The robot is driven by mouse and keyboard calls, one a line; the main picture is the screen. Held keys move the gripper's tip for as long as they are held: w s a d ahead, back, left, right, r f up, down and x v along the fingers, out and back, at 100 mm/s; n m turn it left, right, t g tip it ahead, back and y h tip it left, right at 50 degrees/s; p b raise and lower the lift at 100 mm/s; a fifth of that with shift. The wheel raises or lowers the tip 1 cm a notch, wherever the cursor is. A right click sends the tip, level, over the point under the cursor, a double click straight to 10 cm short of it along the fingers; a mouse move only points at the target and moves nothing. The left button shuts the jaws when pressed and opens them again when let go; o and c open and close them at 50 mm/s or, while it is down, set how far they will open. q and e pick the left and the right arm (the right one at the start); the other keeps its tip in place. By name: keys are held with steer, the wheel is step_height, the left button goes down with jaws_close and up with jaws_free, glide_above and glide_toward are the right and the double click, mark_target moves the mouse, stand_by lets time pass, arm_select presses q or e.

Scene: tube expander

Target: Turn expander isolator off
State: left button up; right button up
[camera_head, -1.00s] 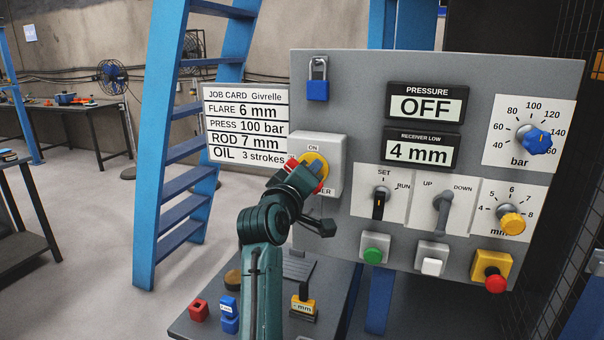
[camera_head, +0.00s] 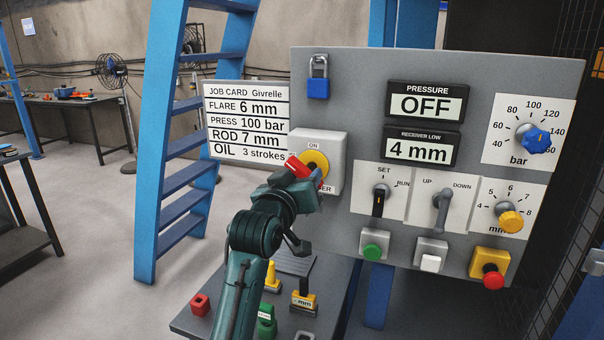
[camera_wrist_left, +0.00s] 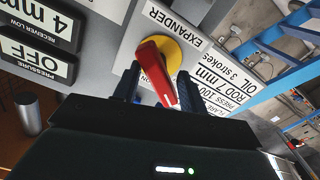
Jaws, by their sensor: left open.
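The expander isolator is a light grey box (camera_head: 335,150) on the panel's left side, with a yellow disc (camera_head: 317,160) and a red handle (camera_head: 297,166). My left gripper (camera_head: 309,181) is open at the isolator, just below the disc, partly covering it and its label. In the left wrist view the red handle (camera_wrist_left: 154,68) lies slantwise across the yellow disc (camera_wrist_left: 174,56), its near end between the two open fingers (camera_wrist_left: 156,88). Whether a finger touches the handle I cannot tell. My right gripper is not in view.
The grey panel (camera_head: 335,65) also carries a blue padlock (camera_head: 318,88), a pressure display (camera_head: 427,103) reading OFF, knobs, a lever and buttons. A job card (camera_head: 247,122) sits left of the isolator. Small coloured parts stand on the shelf below. A blue ladder (camera_head: 172,150) stands at left.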

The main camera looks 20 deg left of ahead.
mark_target(308, 172)
arm_select(q)
steer(key=shift+w, duration=0.1)
steer(key=shift+w+d+p, duration=0.1)
steer(key=shift+w+p, duration=0.35)
steer(key=shift+w, duration=1.2)
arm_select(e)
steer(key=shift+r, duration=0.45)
arm_select(q)
steer(key=shift+c, duration=0.3)
jaws_close()
steer(key=shift+d+n, duration=0.1)
steer(key=shift+n, duration=1.1)
steer(key=n, duration=0.6)
steer(key=shift+o, duration=0.3)
jaws_free()
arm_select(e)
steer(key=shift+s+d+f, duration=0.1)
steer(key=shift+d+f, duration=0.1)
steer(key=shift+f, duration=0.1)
